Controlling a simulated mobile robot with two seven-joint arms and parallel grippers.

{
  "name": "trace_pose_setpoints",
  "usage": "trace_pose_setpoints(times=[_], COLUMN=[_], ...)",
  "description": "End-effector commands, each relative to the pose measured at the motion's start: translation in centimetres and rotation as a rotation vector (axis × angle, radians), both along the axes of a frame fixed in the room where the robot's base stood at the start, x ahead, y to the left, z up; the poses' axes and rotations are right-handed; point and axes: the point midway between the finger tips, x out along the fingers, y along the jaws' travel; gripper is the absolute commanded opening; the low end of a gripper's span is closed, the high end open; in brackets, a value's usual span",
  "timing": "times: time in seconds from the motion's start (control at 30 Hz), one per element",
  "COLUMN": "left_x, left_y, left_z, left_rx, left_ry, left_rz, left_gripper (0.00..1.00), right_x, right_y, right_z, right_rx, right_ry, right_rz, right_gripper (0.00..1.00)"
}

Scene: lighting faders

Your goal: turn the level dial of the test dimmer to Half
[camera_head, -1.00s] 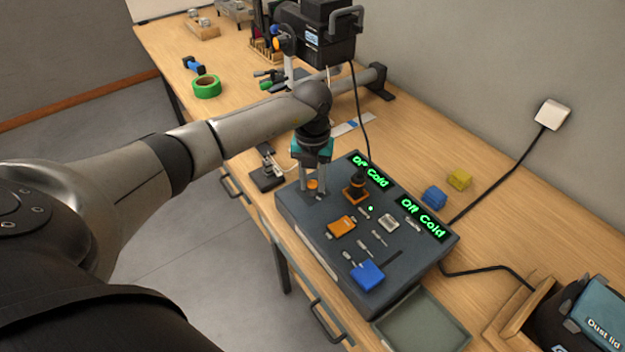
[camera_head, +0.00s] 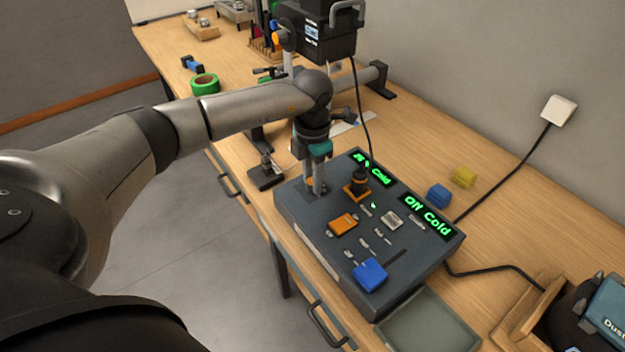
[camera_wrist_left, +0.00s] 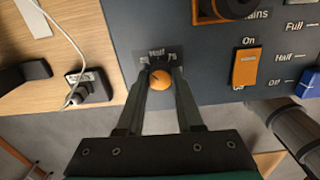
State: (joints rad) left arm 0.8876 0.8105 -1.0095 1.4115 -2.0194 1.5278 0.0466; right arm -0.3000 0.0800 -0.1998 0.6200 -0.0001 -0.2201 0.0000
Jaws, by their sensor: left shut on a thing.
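The test dimmer is a dark grey console (camera_head: 325,245) on the wooden bench. Its level dial is a small orange knob (camera_wrist_left: 160,79), below the printed word Half (camera_wrist_left: 157,52), with 75 to the right of it. The orange edge of the dial also shows in the head view (camera_head: 309,182). The dial's exact pointer direction is too small to tell. My right gripper is in neither view.
Beside the dial are a black knob on an orange base (camera_head: 357,185), an orange On/Off switch (camera_head: 343,224) and a blue fader cap (camera_head: 370,274). Two green displays (camera_head: 425,214) line the back; the right one reads Off Cold. A grey tray (camera_head: 428,322) stands at the right.

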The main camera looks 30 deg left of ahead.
Motion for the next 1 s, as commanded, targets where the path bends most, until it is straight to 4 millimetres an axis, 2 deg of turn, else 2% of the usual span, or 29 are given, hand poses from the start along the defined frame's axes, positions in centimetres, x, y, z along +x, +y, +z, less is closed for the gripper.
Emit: trace_pose_setpoints(times=[0.6,1.0], left_x=[0.1,0.1], left_y=[0.1,0.0], left_z=[0.0,0.1], left_rx=[0.001,-0.001], left_ry=[-0.005,-0.005], left_rz=[-0.544,-0.721], left_gripper=[0.0,0.0], right_x=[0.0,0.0], right_y=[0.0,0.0], right_z=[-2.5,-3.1], right_rx=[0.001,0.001], right_ry=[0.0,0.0], right_rz=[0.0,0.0], right_gripper=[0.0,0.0])
